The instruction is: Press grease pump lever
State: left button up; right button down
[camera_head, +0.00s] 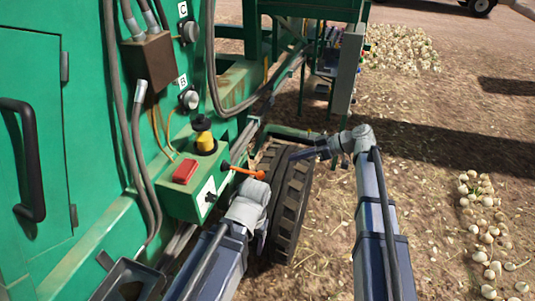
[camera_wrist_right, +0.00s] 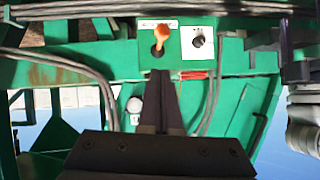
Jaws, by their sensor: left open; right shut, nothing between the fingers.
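The grease pump lever (camera_head: 245,171) is a thin orange rod with a thicker outer end. It sticks out to the right from the green box (camera_head: 178,197) on the machine's side. In the right wrist view the lever (camera_wrist_right: 161,36) shows nearly end-on, just above my fingertips in the picture. My right gripper (camera_head: 296,156) is shut and empty, pointing left, with a gap between it and the lever in the head view. It also shows in the right wrist view (camera_wrist_right: 160,76). My left gripper (camera_head: 262,226) is open, below the lever in the head view; its fingers are mostly hidden.
A yellow reservoir with a black cap (camera_head: 204,138) and a red block (camera_head: 185,171) top the box. A black knob (camera_wrist_right: 198,41) sits beside the lever. A tyre (camera_head: 292,205) stands close to both arms. Onions (camera_head: 490,225) lie on open ground at right.

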pick_arm(q)
notch_tip(320, 180, up, 3)
jog(key=shift+r+p, duration=0.1)
jog(key=shift+p, duration=0.9)
pick_arm(e)
jog(key=shift+w+r+g+h, duration=0.15)
jog(key=shift+w+r, duration=0.1)
jog(key=shift+r, duration=0.35)
jog(key=shift+w+r+g+h, duration=0.15)
jog(key=shift+w+r, duration=0.1)
jog(key=shift+r, duration=0.35)
pick_arm(q)
notch_tip(320, 180, down, 9)
jog(key=b, duration=0.9)
pick_arm(e)
jog(key=s+d+f+x, duration=0.1)
jog(key=f+x, duration=0.1)
jog(key=x, duration=1.1)
jog(key=shift+d, duration=0.15)
jog(key=shift+f, duration=0.1)
